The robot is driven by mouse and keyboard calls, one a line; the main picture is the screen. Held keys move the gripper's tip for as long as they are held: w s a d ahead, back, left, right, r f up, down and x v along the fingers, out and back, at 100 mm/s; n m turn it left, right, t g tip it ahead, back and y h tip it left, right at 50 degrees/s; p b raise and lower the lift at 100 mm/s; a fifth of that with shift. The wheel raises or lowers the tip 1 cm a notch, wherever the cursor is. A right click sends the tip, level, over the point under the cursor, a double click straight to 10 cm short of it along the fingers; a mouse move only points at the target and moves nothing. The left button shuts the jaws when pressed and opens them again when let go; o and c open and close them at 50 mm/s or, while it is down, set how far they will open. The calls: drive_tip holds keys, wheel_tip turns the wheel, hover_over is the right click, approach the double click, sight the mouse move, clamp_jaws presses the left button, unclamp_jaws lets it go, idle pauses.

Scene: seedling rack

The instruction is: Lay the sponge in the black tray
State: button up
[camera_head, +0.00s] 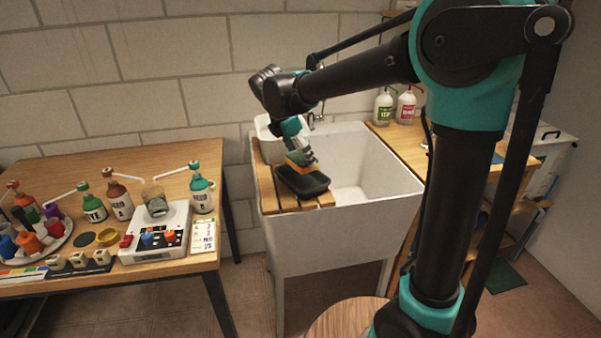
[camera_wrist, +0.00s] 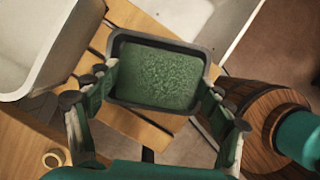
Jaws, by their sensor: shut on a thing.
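The sponge shows a rough green face (camera_wrist: 165,75) in the wrist view, and a yellow-orange edge (camera_head: 296,168) in the head view. My gripper (camera_head: 299,157) points down at it, with its fingers (camera_wrist: 157,88) at the sponge's two ends, shut on it. The black tray (camera_head: 308,188) sits on the wooden slats at the sink's left side. In the wrist view the tray's rim (camera_wrist: 160,38) frames the sponge, which lies over the tray's opening. The tray's floor is hidden, so I cannot tell whether the sponge touches it.
The white sink basin (camera_head: 383,190) is open to the right of the tray. Wooden slats (camera_head: 268,190) lie under and around the tray. A table (camera_head: 60,174) with bottles and a white device (camera_head: 155,238) stands at left. Two pump bottles (camera_head: 383,107) stand behind right.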

drive_tip(key=shift+f, duration=3.3)
drive_tip(key=o, duration=1.3)
drive_tip(key=shift+f, duration=0.1)
drive_tip(key=v, duration=1.2)
drive_tip(key=s+d+f+m+y, duration=0.1)
drive_tip(key=d+f+m, duration=0.45)
drive_tip(key=d, duration=0.45)
drive_tip(key=s+d+f+m+t+y, duration=0.1)
drive_tip(key=s+d+f+m+y, duration=0.1)
drive_tip(key=s+d+f+m, duration=1.3)
drive_tip(key=d+m, duration=0.3)
drive_tip(key=m, duration=0.2)
drive_tip(key=shift+s+d+y, duration=0.2)
drive_tip(key=shift+s+y, duration=0.1)
